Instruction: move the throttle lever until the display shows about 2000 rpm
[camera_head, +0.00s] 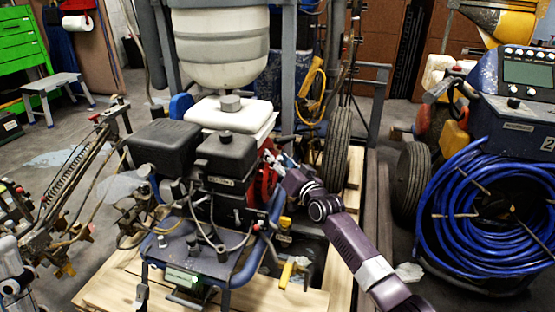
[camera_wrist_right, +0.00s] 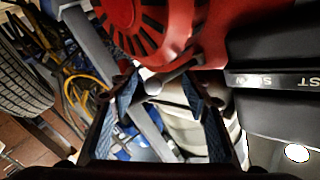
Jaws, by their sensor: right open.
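The line striper's engine carries a black box (camera_head: 225,158) and a red round fan cover (camera_wrist_right: 145,25). In the right wrist view a short grey lever with a rounded end (camera_wrist_right: 153,87), which looks like the throttle lever, sticks out below the red cover. My right gripper (camera_wrist_right: 163,88) is open, with its blue-padded fingers on either side of the lever's end. Contact cannot be told. In the head view this gripper (camera_head: 275,160) is at the engine's right side, and the lever cannot be made out. I cannot make out an rpm reading.
A label (camera_wrist_right: 290,80) with partly cut-off lettering is on the black panel beside the lever. A white tank (camera_head: 220,45) stands above the engine. A wheel (camera_head: 337,145) is close to my right arm. Another machine with coiled blue hose (camera_head: 450,220) and a blank-looking screen (camera_head: 530,75) stands at right.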

